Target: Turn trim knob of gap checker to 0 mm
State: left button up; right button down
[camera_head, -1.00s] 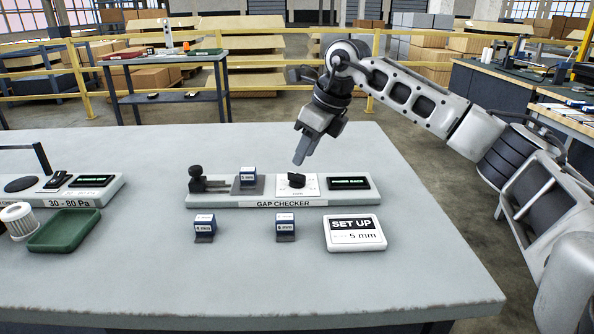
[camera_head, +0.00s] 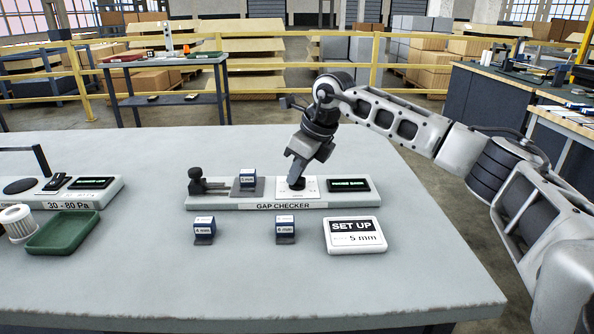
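The gap checker (camera_head: 226,204) is a long pale base on the table. Its black trim knob (camera_head: 298,184) sits on a white dial plate (camera_head: 311,190), right of the middle. My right gripper (camera_head: 295,181) points down at the knob, its fingertips at or touching the top. Its fingers look close together, but whether they grip the knob is hidden. A dark display (camera_head: 348,185) with small light text is right of the knob. A blue and white block (camera_head: 248,178) sits on the dark plate left of it, beside a black clamp (camera_head: 197,181). My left gripper is out of view.
Two blue and white blocks (camera_head: 204,229) (camera_head: 286,229) stand in front of the checker. A SET UP sign (camera_head: 355,235) reading 5 mm lies right of them. At left are a green tray (camera_head: 63,233), a white filter (camera_head: 18,222) and a 30-80 Pa device (camera_head: 100,200).

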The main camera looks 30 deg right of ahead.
jog(key=shift+m, duration=0.3)
jog(key=shift+r+m+h, duration=0.1)
jog(key=shift+m+h, duration=0.2)
jog(key=shift+m, duration=0.2)
jog(key=m, duration=0.2)
jog(key=m+h+p, duration=0.1)
jog(key=m, duration=0.1)
jog(key=shift+t+h, duration=0.3)
jog(key=shift+t, duration=0.1)
jog(key=m+h, duration=0.1)
jog(key=m, duration=0.2)
jog(key=m+h, duration=0.1)
jog(key=m, duration=0.2)
jog(key=shift+g, duration=0.3)
jog(key=shift+m, duration=0.3)
jog(key=c, duration=1.5)
grip_release()
